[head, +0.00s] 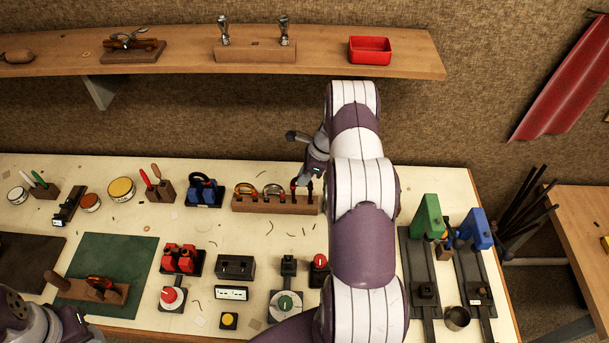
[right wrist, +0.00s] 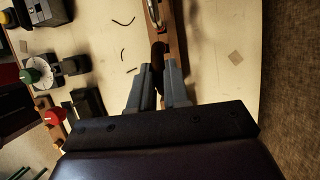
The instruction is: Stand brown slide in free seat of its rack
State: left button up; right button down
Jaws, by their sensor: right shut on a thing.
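The wooden slide rack (head: 268,207) stands near the back of the bench, with several curved slides along it, including an orange-toned one (head: 245,188) and a pale one (head: 272,189). My right gripper (head: 308,186) is at the rack's right end, pointing down. In the right wrist view its two grey fingers (right wrist: 158,84) are shut on the dark brown slide (right wrist: 158,52). The slide is over or at the wooden rack (right wrist: 176,40); whether its foot is seated is hidden. Of my left arm only a part shows at the lower left; its gripper is out of view.
Black boxes (head: 235,267) and a red-knobbed stand (head: 171,296) are in front. Green (head: 427,216) and blue (head: 476,229) clamps stand to the right. A shelf (head: 190,60) overhangs behind. Bench between the rack and boxes is mostly clear.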

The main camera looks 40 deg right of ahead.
jog(key=shift+d, duration=0.1)
jog(key=shift+d, duration=0.1)
dwell(0.5)
jog(key=shift+b, duration=0.4)
dwell(0.3)
jog(key=shift+f+b, duration=1.8)
jog(key=shift+f, duration=0.35)
jog(key=c, duration=1)
grip_release()
jog(key=shift+r, duration=0.1)
jog(key=shift+r, duration=0.1)
